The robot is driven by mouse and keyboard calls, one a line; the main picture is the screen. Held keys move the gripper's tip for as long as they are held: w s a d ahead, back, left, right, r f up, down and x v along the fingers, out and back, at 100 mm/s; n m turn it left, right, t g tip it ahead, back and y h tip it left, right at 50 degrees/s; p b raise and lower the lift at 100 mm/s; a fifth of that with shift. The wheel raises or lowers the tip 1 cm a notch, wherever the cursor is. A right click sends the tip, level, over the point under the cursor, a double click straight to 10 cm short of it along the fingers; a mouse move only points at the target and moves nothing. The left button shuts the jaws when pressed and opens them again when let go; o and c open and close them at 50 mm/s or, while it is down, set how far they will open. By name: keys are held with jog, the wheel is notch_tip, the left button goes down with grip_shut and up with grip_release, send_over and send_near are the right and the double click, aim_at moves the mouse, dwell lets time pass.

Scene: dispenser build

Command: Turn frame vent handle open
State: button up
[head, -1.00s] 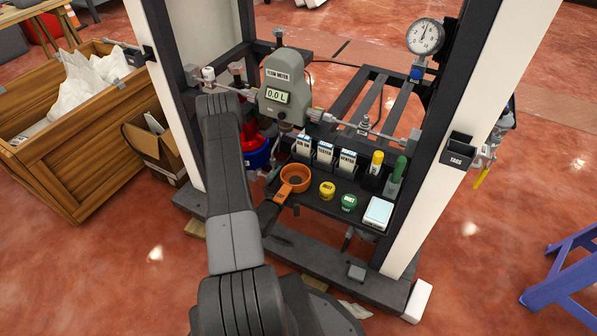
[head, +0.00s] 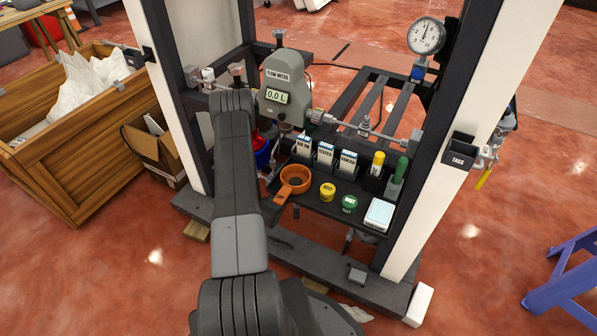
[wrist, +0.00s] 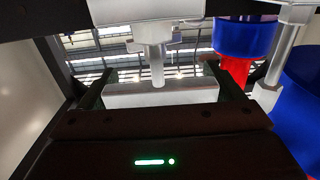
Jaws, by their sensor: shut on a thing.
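My gripper shows in the wrist view, its two dark fingers (wrist: 163,88) apart on either side of a pale, bar-shaped part (wrist: 150,98), and it is shut on that part. A pale vertical stem (wrist: 157,65) hangs above and behind it. I cannot tell for certain whether the pale part is the vent handle. In the head view my arm covers the gripper and the place it holds, left of the flow meter (head: 284,82). A small pipe fitting (head: 208,74) shows just above my arm on the frame's left post. A yellow lever (head: 483,178) hangs at the right post.
A blue and red vessel (wrist: 242,40) stands close right of the gripper. A black shelf holds an orange funnel (head: 293,182), labelled boxes (head: 325,154) and caps (head: 328,191). A pressure gauge (head: 426,36) is at upper right. A wooden crate (head: 80,150) stands left.

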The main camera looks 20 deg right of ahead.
jog(key=shift+f, duration=0.1)
jog(key=shift+n+t+y+b, duration=0.7)
jog(key=shift+n+t+y, duration=0.3)
jog(key=shift+t+y, duration=0.15)
jog(key=shift+w+a+n+t+y, duration=0.15)
jog(key=shift+n+t+y, duration=0.2)
jog(key=shift+n+y, duration=0.25)
jog(key=o, duration=0.8)
jog(key=p+v, duration=0.2)
jog(key=v, duration=1.2)
jog(key=shift+p, duration=0.3)
